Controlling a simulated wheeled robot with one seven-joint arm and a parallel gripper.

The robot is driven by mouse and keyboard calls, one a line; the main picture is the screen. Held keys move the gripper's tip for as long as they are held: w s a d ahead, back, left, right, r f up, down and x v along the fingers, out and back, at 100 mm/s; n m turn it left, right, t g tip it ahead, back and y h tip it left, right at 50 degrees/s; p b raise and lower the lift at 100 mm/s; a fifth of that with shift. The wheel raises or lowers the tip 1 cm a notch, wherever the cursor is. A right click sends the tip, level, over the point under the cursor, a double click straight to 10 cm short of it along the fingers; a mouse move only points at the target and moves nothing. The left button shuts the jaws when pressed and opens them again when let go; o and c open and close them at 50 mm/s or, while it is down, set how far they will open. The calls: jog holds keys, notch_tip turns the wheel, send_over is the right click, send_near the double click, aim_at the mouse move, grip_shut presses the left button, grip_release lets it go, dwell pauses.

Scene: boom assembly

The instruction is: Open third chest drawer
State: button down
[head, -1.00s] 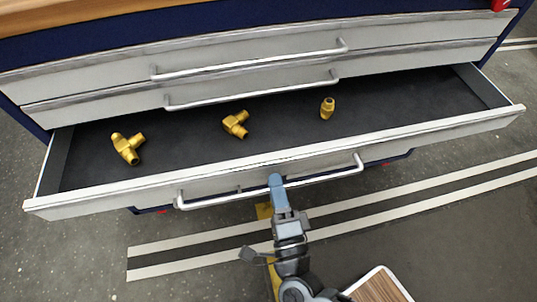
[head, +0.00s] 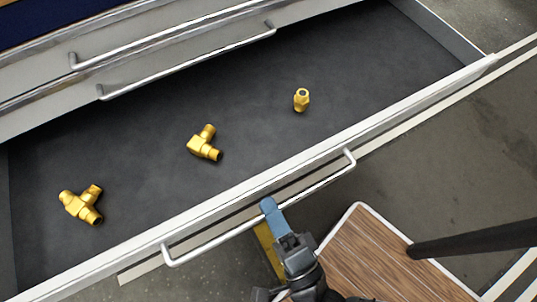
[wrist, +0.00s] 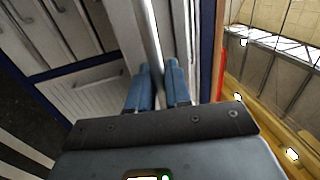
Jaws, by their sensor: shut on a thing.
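The third chest drawer (head: 120,154) is pulled far out, with its dark lined floor showing. Its silver bar handle (head: 215,240) runs along the front face. My gripper (head: 268,205) is shut on this handle near its middle in the head view. In the wrist view, the blue fingers of my gripper (wrist: 158,88) close around a bright bar (wrist: 155,40); the exact contact is partly hidden.
Three brass fittings lie in the drawer: one at the left (head: 82,205), one in the middle (head: 205,143) and one at the right (head: 301,100). Two shut drawers with handles (head: 190,60) are above. A wood-topped surface (head: 375,260) stands at the lower right.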

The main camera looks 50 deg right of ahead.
jog(key=c, duration=1.3)
grip_release()
jog(key=shift+o, duration=0.2)
jog(key=v, duration=0.7)
jog(key=shift+s+b, duration=0.4)
jog(key=shift+b, duration=0.05)
jog(key=shift+a, duration=0.1)
jog(key=s+d+r+n+g+y+p, duration=0.1)
jog(key=d+r+n+g+y+p, duration=0.1)
jog(key=d+r+n, duration=0.4)
jog(key=s+d+r+n+g+y+p, duration=0.2)
jog(key=d+r+n+y+p, duration=0.2)
jog(key=r+n, duration=1.1)
notch_tip(320, 180, up, 2)
jog(key=d+p, duration=0.1)
jog(key=p, duration=0.2)
jog(key=shift+d+n, duration=0.3)
jog(key=shift+d, duration=0.1)
